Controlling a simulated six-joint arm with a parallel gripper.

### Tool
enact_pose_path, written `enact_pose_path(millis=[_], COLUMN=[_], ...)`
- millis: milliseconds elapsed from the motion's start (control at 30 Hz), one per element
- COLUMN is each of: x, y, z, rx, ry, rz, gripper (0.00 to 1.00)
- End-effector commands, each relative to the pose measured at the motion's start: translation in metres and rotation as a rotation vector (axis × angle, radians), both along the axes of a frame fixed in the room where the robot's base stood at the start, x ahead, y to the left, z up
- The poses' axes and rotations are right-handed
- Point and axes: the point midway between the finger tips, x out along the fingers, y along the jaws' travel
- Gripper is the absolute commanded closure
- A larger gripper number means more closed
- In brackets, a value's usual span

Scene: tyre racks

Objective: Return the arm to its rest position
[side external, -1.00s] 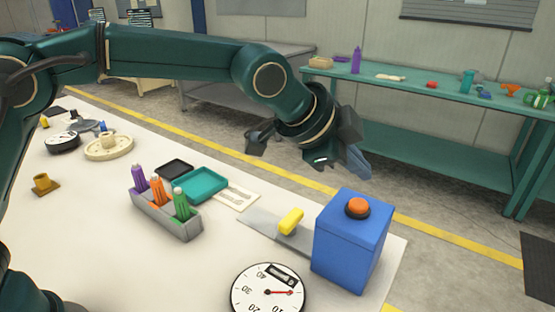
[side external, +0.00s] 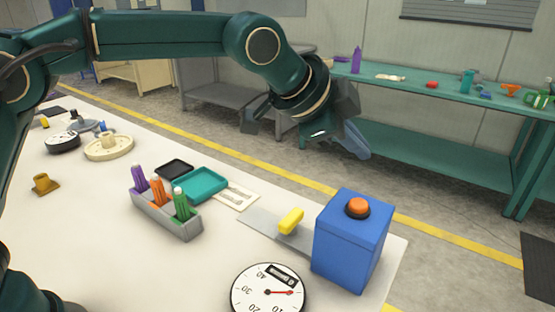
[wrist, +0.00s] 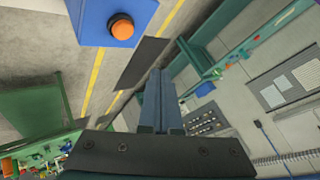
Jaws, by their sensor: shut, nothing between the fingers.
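My gripper (side external: 358,149) hangs in the air above and behind the blue box, clear of everything on the white table. In the wrist view my gripper's fingers (wrist: 160,75) lie together, shut with nothing between them. The arm reaches across from the left side of the side view, over the table's far edge.
The blue box (side external: 346,248) with an orange button (side external: 358,206) stands at the table's right end. Near it are a yellow-handled scraper (side external: 291,221), a round dial (side external: 268,290), a teal tray (side external: 200,185) and a grey marker holder (side external: 168,216). A green bench (side external: 420,85) stands behind.

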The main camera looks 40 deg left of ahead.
Motion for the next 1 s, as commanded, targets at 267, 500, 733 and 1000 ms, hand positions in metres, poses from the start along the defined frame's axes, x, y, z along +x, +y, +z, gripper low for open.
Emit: enact_pose_path(millis=[267, 500, 733, 1000], x=[-0.026, -0.093, -0.172, -0.244], y=[0.083, 0.15, 0.192, 0.204], z=[0.068, 0.067, 0.023, -0.051], rx=[-0.067, -0.16, -0.28, -0.385], ry=[-0.07, 0.005, 0.134, 0.341], rz=[0.174, 0.405, 0.667, 0.93], gripper=[1.0, 1.0, 1.0, 1.0])
